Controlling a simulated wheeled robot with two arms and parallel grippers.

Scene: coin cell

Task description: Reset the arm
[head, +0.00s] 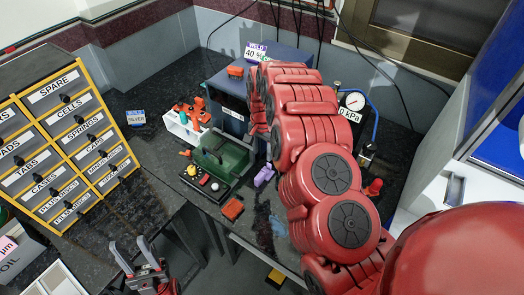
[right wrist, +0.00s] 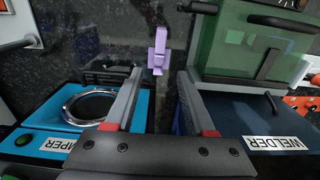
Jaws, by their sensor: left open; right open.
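My left gripper (head: 131,247) is at the bottom left of the head view, open and empty, in front of the dark bench. My right arm, red and segmented, reaches over the bench in the head view and hides its own gripper there. In the right wrist view my right gripper (right wrist: 160,74) is open, with nothing between its two grey fingers. A small purple piece (right wrist: 158,52) lies on the dark speckled bench just beyond the fingertips; it also shows in the head view (head: 264,175).
The welder (right wrist: 240,112) with its green cover is right in the wrist view. A blue machine (right wrist: 45,118) with a round opening is left. The labelled drawer cabinet (head: 60,130) stands left in the head view. A pressure gauge (head: 353,101) is beside my right arm.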

